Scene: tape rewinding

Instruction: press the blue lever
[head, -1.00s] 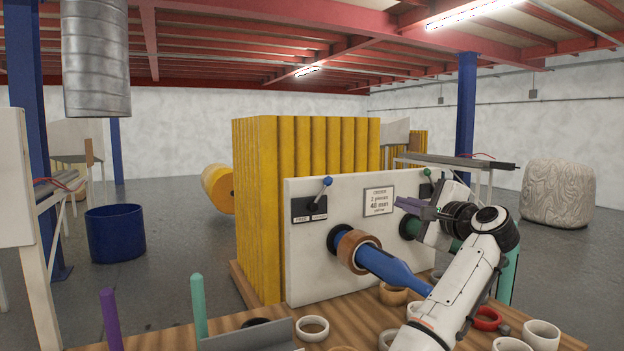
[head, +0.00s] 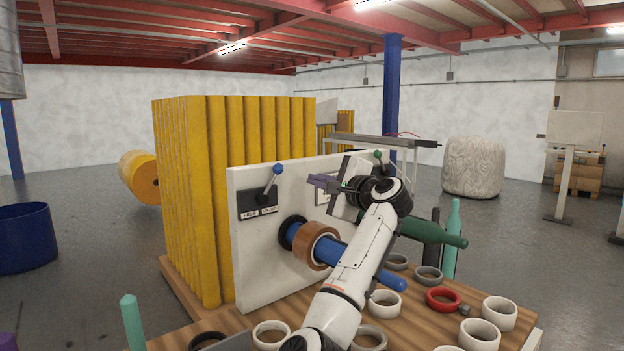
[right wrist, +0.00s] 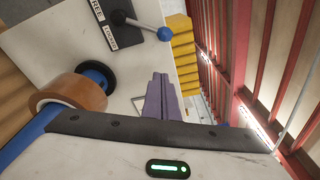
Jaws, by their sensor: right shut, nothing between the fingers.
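The blue lever (head: 275,173) has a grey stem and a blue ball knob. It stands tilted up to the right on a dark plate at the upper left of the white panel, above labels; one reads FREE. In the right wrist view the lever (right wrist: 146,26) is at the top, beyond the fingertips. My right gripper (head: 318,181) has purple fingers, shut and empty. It is in front of the panel, right of the lever knob and apart from it. The purple fingers (right wrist: 160,90) point toward the panel. My left gripper is not in view.
A brown tape roll (head: 318,247) sits on the blue spindle (head: 375,275) below the lever. A green lever (head: 379,155) and green spindle (head: 430,230) are to the right. Several rings, including a red one (head: 443,298), lie on the wooden table (head: 215,318).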

